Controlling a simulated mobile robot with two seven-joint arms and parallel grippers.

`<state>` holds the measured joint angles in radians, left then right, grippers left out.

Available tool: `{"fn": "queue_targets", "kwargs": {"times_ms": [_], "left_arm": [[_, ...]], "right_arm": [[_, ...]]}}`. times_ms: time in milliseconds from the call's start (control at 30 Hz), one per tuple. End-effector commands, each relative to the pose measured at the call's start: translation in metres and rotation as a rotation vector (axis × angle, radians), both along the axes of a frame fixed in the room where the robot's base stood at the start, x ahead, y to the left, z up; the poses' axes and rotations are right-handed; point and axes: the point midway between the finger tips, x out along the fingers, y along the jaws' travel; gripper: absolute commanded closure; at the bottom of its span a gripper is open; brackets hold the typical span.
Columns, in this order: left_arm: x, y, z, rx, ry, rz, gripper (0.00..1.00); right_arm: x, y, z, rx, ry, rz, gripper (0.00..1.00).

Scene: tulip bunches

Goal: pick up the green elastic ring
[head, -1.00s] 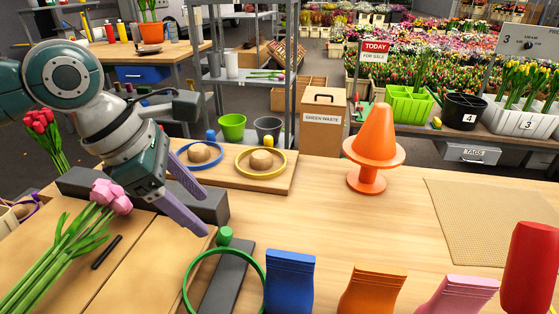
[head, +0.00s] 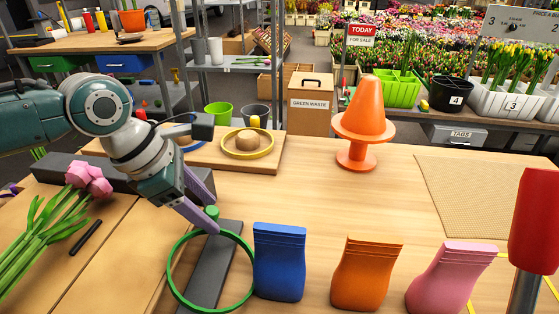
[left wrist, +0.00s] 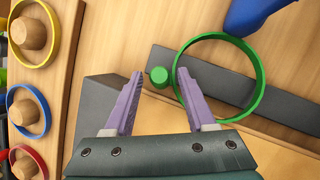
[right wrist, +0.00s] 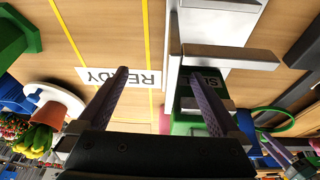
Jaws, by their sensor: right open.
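The green elastic ring (head: 170,262) lies partly over a flat dark grey bar on the wooden table. A small green knob (head: 212,212) stands at the ring's far edge. My left gripper (head: 212,215) is open, with its purple fingers reaching down at this far edge. In the left wrist view, the green knob (left wrist: 158,77) shows between the open fingertips (left wrist: 160,73). The right finger's tip is beside the near edge of the green ring (left wrist: 263,75); I cannot tell whether they touch. My right gripper (right wrist: 155,74) is open and empty, away from the ring.
A blue packet (head: 279,265) stands close to the ring's right. Orange (head: 366,275) and pink (head: 450,278) packets stand farther right. Pink tulips (head: 88,180) lie at left. A board with a yellow ring (head: 246,155) and an orange cone (head: 364,115) are behind. The middle of the table is clear.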

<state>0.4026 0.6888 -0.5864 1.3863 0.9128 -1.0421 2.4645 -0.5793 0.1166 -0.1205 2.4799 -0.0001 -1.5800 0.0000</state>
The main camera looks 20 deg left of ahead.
Motion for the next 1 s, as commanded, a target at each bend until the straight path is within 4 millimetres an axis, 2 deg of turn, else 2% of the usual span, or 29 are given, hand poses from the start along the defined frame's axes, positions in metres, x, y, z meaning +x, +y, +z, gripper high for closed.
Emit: {"fn": "queue_targets", "kwargs": {"times_ms": [67,467,1000], "left_arm": [[-0.0001,0.0002,0.0,0.0,0.0,0.0,0.54],[-0.0002,0.0002,0.0001,0.0,0.0,0.0,0.99],[-0.0025,0.002,0.004,0.0,0.0,0.0,1.0]], "right_arm": [[0.0,-0.0003,0.0,-0.001,0.0,0.001,0.0],[-0.0001,-0.002,-0.0002,-0.007,0.0,0.004,0.0],[-0.0002,-0.0017,0.0025,-0.006,0.0,0.003,0.0]]}}
